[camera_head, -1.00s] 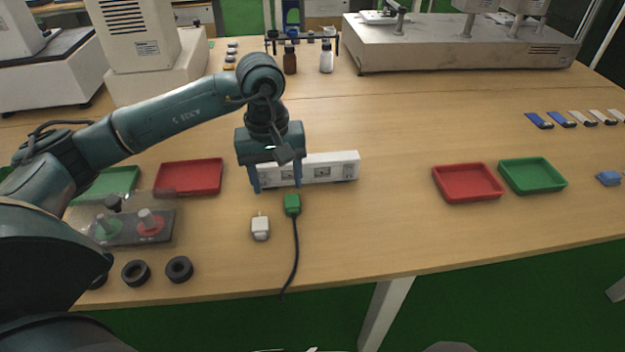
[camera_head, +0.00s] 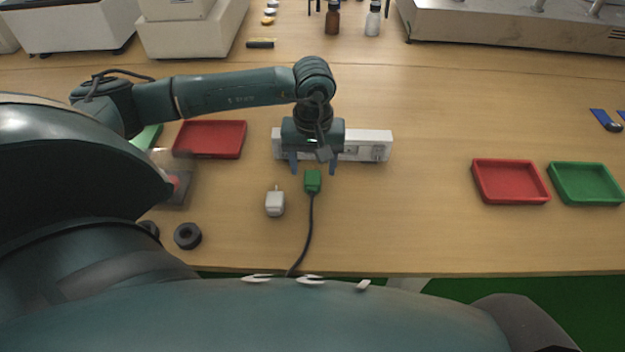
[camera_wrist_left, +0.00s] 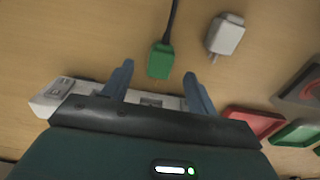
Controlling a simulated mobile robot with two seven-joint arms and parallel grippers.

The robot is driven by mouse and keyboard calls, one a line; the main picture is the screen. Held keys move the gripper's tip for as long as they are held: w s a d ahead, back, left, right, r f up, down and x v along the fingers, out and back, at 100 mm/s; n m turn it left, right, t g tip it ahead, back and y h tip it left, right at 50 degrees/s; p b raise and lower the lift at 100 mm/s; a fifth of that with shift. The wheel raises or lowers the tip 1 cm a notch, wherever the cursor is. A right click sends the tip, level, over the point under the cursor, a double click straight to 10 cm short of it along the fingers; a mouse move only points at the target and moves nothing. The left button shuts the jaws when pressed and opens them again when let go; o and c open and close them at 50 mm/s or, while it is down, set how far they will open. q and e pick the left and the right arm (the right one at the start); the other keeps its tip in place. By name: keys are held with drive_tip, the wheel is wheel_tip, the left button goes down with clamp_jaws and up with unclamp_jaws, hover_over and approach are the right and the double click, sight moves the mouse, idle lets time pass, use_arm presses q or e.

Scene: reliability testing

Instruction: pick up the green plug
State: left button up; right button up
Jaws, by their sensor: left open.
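The green plug (camera_head: 312,181) lies on the table with its black cable running toward the front edge. It also shows in the left wrist view (camera_wrist_left: 160,62), between and just beyond the fingertips. My left gripper (camera_head: 312,170) is open and empty, its two fingers spread either side of the plug's end, with the plug not between the pads in the wrist view. It also shows in the left wrist view (camera_wrist_left: 158,78). My right gripper is not in view.
A white power strip (camera_head: 375,145) lies behind and under the left gripper. A white adapter (camera_head: 275,202) lies left of the plug. Red (camera_head: 212,139) and green trays stand on both sides. A black ring (camera_head: 188,236) lies front left. The table right of the plug is clear.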

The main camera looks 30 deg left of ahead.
sight(313, 178)
use_arm(q)
wheel_tip(313, 178, down, 5)
drive_tip(key=shift+r, duration=0.1)
drive_tip(key=c, duration=1.1)
wheel_tip(313, 178, up, 10)
drive_tip(key=shift+r, duration=0.1)
drive_tip(key=shift+c, duration=0.2)
